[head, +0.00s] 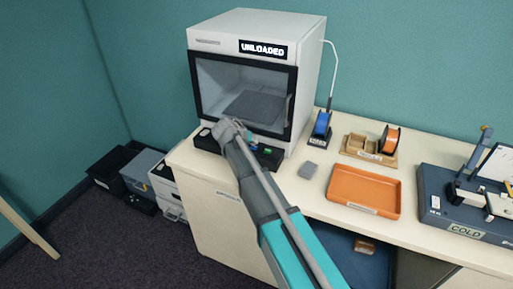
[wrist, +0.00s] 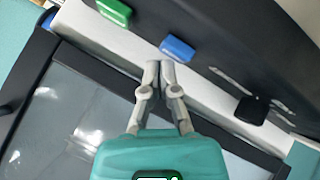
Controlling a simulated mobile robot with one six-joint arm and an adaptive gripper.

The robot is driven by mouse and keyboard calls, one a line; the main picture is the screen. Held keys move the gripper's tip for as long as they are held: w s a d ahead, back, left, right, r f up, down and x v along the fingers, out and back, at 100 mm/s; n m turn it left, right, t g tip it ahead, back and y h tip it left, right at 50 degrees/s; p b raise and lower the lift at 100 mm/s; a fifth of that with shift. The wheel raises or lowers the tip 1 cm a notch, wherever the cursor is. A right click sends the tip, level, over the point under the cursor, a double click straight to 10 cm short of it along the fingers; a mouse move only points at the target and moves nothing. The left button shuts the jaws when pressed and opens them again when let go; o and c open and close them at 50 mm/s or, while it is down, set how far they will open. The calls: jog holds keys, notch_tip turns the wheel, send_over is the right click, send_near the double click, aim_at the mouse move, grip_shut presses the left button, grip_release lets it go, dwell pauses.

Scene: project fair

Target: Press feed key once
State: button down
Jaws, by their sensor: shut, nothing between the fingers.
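The white printer (head: 225,33) stands on the bench with an "UNLOADED" sign (head: 263,48) at its top front. A dark key panel (head: 206,142) runs along its front foot. In the wrist view the panel carries a green key (wrist: 114,12), a blue key (wrist: 177,48) and a black key (wrist: 252,110). I cannot read which is the feed key. My gripper (wrist: 160,65) is shut and empty, its tips just short of the blue key in the picture; I cannot tell whether they touch. In the head view my arm hides the fingertips and part of the panel.
Right of the printer are a blue spool (head: 321,124), a tan holder with an orange spool (head: 389,139), a grey block (head: 308,170), an orange tray (head: 364,192) and a dark "COLD" device (head: 432,205). Bins (head: 113,160) stand on the floor at left.

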aim_at(253, 147)
jog(key=shift+f+b, duration=0.45)
dwell(0.8)
jog(key=shift+r, duration=0.2)
jog(key=shift+r+p, duration=0.7)
jog(key=shift+p, duration=0.2)
notch_tip(253, 147, up, 5)
jog(key=p, duration=0.5)
dwell(0.3)
dwell(0.8)
